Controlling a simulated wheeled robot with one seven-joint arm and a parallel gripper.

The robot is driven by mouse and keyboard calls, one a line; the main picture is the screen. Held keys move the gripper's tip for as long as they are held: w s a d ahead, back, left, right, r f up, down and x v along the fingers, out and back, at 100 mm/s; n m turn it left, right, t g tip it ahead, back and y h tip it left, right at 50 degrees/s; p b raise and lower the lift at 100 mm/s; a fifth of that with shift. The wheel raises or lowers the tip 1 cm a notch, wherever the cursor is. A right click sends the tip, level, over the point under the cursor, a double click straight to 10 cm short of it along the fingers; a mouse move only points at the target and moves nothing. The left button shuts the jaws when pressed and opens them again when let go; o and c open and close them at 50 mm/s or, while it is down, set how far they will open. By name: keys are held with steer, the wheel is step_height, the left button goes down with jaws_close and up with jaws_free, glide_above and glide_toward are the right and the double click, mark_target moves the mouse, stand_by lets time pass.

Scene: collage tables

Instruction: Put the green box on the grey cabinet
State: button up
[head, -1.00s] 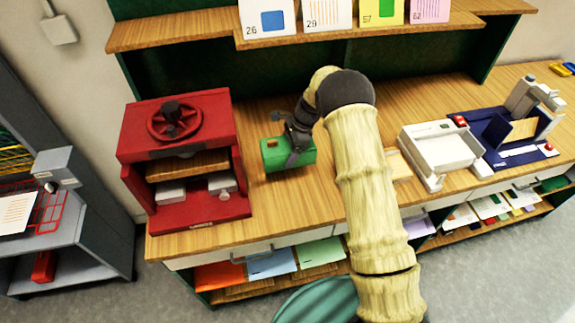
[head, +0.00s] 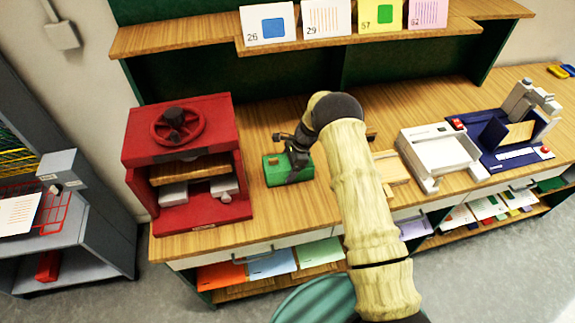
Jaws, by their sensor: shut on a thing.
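The green box (head: 273,174) is on or just above the wooden table top, right of the red press; the view does not show whether it touches the table. A small wooden-coloured part shows on its top. My gripper (head: 293,172) is shut on the green box, reaching down from the right, with its fingers at the box's right half. The grey cabinet (head: 98,222) stands at the far left, apart from the table, with a small grey box and a red wire rack on top.
The red press (head: 184,160) stands between the green box and the grey cabinet. A white tray (head: 440,153) and a blue device (head: 505,135) stand at the right. A shelf (head: 185,36) with several cards overhangs the back.

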steer(key=shift+f, duration=0.15)
steer(key=o, duration=1.1)
steer(key=b+v, duration=0.3)
steer(key=v, duration=0.9)
steer(key=shift+r+b, duration=0.2)
steer(key=shift+b, duration=0.2)
